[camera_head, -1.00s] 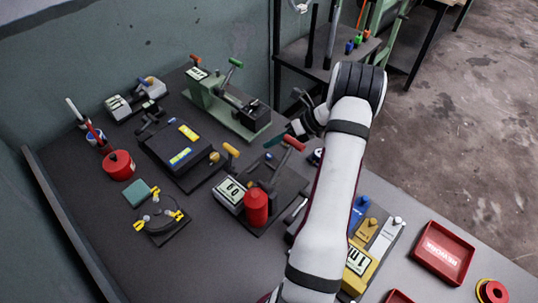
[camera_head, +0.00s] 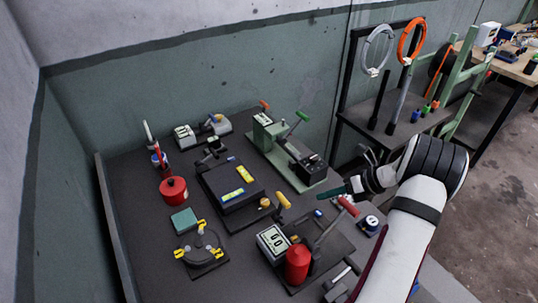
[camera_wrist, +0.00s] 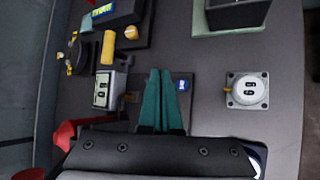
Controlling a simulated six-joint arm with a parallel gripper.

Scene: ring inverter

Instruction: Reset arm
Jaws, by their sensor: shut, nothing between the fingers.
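My gripper (camera_head: 328,195) is at the right part of the workbench in the head view, above the bench and pointing left. Its teal fingers lie close together and hold nothing. They show in the middle of the wrist view (camera_wrist: 160,100), over the dark bench top. The fingers seem to hang close to the device with the white counter and red cylinder (camera_head: 298,262), with the counter (camera_wrist: 110,88) to their left in the wrist view. I cannot tell the exact height above the bench. My white arm covers the bench's right front corner.
A green fixture (camera_head: 268,140) stands at the back. A rack with rings (camera_head: 411,42) is behind.

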